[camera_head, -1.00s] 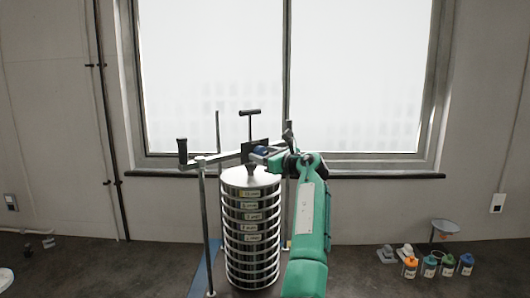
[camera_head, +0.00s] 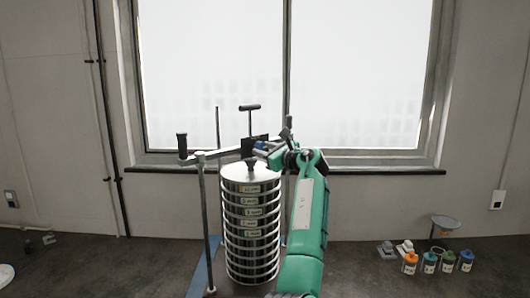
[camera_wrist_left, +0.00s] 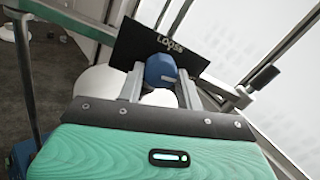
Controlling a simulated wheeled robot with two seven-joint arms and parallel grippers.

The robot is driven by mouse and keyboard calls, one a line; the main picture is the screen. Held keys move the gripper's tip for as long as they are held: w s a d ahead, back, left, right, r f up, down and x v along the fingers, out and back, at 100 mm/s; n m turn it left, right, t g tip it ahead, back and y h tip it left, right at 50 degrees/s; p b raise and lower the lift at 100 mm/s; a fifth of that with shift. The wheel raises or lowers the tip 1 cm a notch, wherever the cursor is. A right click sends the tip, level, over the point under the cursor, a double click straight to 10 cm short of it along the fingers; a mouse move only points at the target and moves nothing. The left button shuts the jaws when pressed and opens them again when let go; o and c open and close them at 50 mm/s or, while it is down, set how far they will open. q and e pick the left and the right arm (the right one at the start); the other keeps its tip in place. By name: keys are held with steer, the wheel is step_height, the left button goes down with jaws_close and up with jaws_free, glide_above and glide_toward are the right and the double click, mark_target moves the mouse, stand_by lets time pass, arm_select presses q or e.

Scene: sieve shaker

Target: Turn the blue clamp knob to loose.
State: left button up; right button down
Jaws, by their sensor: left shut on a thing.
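The blue clamp knob (camera_head: 261,146) sits in front of a black plate at the top of the sieve shaker. In the left wrist view the blue knob (camera_wrist_left: 160,68) is between the two grey fingers of my left gripper (camera_wrist_left: 159,86), which is shut on it. The black plate (camera_wrist_left: 205,66) carries the word LOOSE just above the knob. In the head view my left gripper (camera_head: 268,150) reaches the knob from the right, with its green arm in front. My right gripper does not show.
The sieve stack (camera_head: 251,230) stands below the clamp bar (camera_head: 220,155), between upright rods. A black T-handle (camera_head: 250,107) rises above the bar. Several small coloured jars (camera_head: 429,264) and a pan on a stand (camera_head: 446,222) are at the right. Bench space left of the shaker is mostly clear.

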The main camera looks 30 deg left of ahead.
arm_select(q)
steer(key=n+b, duration=0.1)
steer(key=n, duration=0.2)
steer(key=shift+f+n+b, duration=0.15)
steer(key=shift+n+b, duration=0.15)
steer(key=n+b, duration=0.2)
steer(key=n, duration=0.2)
steer(key=shift+w+n, duration=0.1)
steer(key=shift+n, duration=0.2)
steer(key=n+b, duration=0.2)
steer(key=n, duration=0.2)
steer(key=shift+n+g+b, duration=0.3)
steer(key=shift+b, duration=0.1)
steer(key=shift+n+y+b, duration=0.3)
steer(key=shift+n+b, duration=0.5)
steer(key=shift+n, duration=1.1)
steer(key=o, duration=1)
steer(key=shift+d, duration=0.15)
